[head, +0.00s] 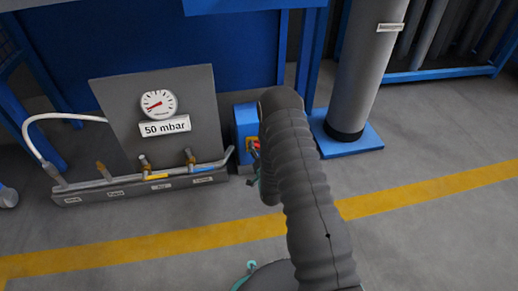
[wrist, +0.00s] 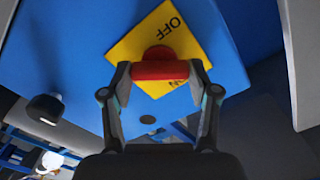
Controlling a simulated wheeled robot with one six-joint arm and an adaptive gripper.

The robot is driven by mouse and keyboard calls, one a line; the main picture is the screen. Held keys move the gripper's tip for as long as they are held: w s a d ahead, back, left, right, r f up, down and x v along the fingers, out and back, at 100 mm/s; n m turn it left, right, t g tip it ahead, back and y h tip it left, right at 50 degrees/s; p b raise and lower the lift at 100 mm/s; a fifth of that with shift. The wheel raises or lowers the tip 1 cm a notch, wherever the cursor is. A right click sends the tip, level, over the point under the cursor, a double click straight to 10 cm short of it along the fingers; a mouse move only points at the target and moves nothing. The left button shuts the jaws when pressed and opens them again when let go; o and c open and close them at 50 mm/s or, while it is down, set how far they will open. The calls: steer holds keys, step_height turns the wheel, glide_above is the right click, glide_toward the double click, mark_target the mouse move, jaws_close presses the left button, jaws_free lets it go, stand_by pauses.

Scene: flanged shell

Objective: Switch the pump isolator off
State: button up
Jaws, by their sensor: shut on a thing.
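The pump isolator is a blue box (head: 244,118) beside the gauge panel in the head view. Its yellow plate (wrist: 190,38) fills the middle of the wrist view, tilted, with OFF at the top and ON, partly covered, below. The red handle (wrist: 160,69) lies level across the lower part of the plate in the wrist view. My gripper (wrist: 159,72) is shut on the handle, one finger at each end. In the head view my arm hides most of the gripper, and only a bit of red shows. I cannot tell which label the handle points to.
A grey panel (head: 200,92) with a dial gauge (head: 159,104) marked 50 mbar and a row of valves stands left of the box. A grey column (head: 368,70) on a blue base stands to the right. The floor in front is clear, with a yellow line (head: 170,243).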

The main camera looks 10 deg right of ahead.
steer(key=shift+n, duration=0.3)
steer(key=n, duration=0.3)
steer(key=shift+a+n, duration=0.1)
steer(key=shift+n, duration=1.6)
steer(key=o, duration=1.1)
steer(key=shift+o, duration=0.2)
